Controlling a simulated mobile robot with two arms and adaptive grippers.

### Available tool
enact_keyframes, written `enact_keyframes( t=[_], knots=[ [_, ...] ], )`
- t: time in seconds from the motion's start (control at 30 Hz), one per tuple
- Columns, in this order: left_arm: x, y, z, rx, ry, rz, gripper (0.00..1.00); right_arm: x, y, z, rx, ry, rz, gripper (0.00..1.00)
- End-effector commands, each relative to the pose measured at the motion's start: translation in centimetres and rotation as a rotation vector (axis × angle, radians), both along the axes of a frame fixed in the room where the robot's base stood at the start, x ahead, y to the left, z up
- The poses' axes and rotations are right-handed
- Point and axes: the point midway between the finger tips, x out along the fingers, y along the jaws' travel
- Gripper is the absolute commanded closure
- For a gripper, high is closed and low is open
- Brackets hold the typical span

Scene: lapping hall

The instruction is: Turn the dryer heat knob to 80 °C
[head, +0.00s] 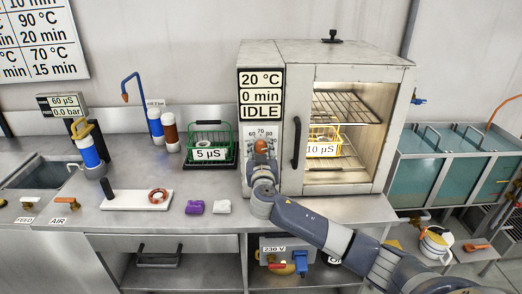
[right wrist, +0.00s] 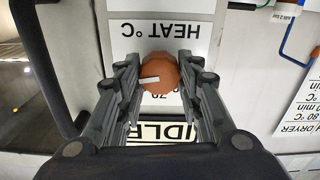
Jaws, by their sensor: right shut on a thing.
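The dryer (head: 340,50) stands on the bench, and its display (head: 261,93) reads 20 °C, 0 min, IDLE. Below it is the heat dial plate (head: 250,136) with small numbers, 70 among them. The orange heat knob (head: 261,146) shows above my right gripper (head: 262,158). In the right wrist view the heat knob (right wrist: 159,72) sits between both fingers of the right gripper (right wrist: 160,78), which is shut on it. Its white pointer points left in that upside-down view. The fingers hide part of the scale. My left gripper is not in view.
A black handle (head: 296,143) is right of the knob. A yellow basket (head: 323,149) marked 10 µS is inside the lit dryer. A green basket (head: 209,154) marked 5 µS stands left of it. Purple (head: 194,207) and white (head: 222,207) pieces lie on the bench front.

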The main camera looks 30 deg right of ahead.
Motion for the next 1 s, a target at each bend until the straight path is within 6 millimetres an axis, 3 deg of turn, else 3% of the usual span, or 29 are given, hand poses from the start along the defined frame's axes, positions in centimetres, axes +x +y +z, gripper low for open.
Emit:
enact_keyframes(
  t=[0.43,1.0],
  knots=[
    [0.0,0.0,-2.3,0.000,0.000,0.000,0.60,0.0,0.0,-0.2,-0.162,0.099,-0.002,0.90],
    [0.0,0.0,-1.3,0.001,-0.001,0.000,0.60,0.1,0.1,0.1,-0.508,0.310,-0.001,0.90]
  ],
)
